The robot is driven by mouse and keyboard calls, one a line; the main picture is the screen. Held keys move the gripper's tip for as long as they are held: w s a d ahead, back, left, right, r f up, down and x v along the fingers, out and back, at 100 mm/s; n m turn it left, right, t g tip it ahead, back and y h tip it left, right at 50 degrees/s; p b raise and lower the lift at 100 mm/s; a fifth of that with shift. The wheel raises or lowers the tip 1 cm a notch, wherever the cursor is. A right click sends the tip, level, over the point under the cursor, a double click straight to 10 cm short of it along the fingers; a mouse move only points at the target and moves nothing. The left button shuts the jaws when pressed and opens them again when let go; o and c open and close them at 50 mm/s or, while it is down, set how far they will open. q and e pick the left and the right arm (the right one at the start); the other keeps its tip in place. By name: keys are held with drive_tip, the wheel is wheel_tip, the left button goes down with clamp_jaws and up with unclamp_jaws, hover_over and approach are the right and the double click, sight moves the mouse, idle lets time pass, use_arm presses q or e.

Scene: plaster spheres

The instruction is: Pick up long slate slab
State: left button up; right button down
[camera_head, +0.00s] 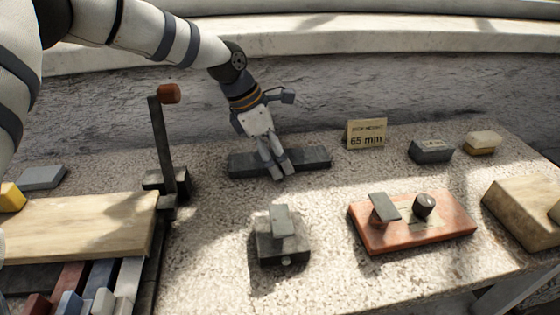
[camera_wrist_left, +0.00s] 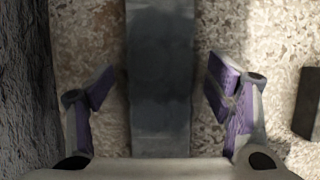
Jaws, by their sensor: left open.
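The long slate slab (camera_head: 308,158) is a dark grey bar lying flat on the speckled stone worktop near the back wall. My left gripper (camera_head: 278,172) is over its middle, pointing down, and hides part of it. In the left wrist view the slab (camera_wrist_left: 160,75) runs between the two fingers of the open gripper (camera_wrist_left: 160,92), with a gap on each side. Whether the fingertips reach below the slab's top face cannot be told. My right gripper is not in view.
A black post with a brown knob (camera_head: 168,94) stands left of the slab. A grey block device (camera_head: 281,236) and a red-brown base (camera_head: 412,222) stand in front. A "65 mm" card (camera_head: 366,134) and a dark block (camera_head: 430,151) sit to the right. The wall (camera_head: 330,97) rises close behind.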

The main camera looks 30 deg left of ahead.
use_arm(q)
drive_tip(key=shift+r, duration=0.15)
clamp_jaws()
drive_tip(key=shift+r, duration=0.1)
